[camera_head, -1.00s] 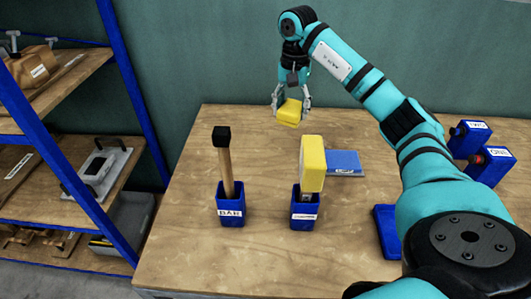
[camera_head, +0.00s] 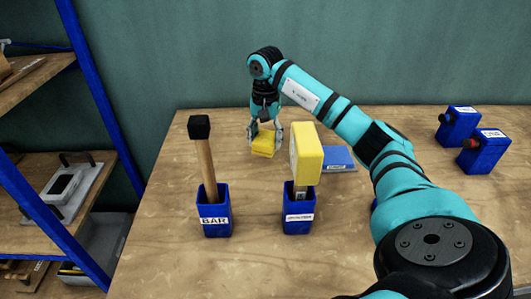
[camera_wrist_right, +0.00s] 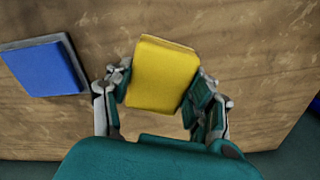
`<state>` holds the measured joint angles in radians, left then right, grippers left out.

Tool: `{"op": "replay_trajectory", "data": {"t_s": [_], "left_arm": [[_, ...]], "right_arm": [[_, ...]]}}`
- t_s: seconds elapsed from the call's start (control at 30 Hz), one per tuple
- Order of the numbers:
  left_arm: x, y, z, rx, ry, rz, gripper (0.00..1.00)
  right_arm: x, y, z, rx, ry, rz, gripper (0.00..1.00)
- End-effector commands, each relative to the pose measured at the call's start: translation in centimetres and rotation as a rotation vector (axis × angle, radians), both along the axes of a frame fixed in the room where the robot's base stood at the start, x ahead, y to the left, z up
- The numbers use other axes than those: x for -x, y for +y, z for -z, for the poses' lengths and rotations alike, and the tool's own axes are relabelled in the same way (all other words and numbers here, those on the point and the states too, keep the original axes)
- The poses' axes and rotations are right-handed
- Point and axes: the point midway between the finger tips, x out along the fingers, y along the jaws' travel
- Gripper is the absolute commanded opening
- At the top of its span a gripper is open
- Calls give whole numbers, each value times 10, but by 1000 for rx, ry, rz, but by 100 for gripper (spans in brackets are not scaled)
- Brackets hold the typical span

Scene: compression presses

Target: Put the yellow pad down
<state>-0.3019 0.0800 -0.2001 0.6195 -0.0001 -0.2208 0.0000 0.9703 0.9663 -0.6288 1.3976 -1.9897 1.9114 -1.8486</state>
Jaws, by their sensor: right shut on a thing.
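The yellow pad (camera_head: 264,146) is a small block between the fingers of my right gripper (camera_head: 265,135), near the back of the wooden table (camera_head: 190,160). In the right wrist view the pad (camera_wrist_right: 163,74) sits between both fingers of the gripper (camera_wrist_right: 163,88), which is shut on it. The pad is at or just above the table top; I cannot tell if it touches. My left gripper is not in view.
A blue pad (camera_head: 338,158) lies right of the gripper. In front stand a blue BAR holder (camera_head: 217,218) with a black-topped stick and another blue holder (camera_head: 298,214) with a yellow-headed tool (camera_head: 306,153). Blue boxes (camera_head: 484,153) stand at right. Shelving (camera_head: 85,85) is at left.

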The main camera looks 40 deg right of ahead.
Motion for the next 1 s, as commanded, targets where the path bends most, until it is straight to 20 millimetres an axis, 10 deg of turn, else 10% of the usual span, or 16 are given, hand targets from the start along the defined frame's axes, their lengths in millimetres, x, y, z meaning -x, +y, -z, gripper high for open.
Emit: {"op": "replay_trajectory", "data": {"t_s": [0.8, 0.83, 1.0], "left_arm": [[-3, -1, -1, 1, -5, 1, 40], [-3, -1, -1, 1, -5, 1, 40], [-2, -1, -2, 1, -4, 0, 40]], "right_arm": [[0, 0, 56, 1, 0, 0, 20], [0, 0, 56, 1, 0, 0, 56], [0, 0, 55, 1, 0, 0, 78]]}}
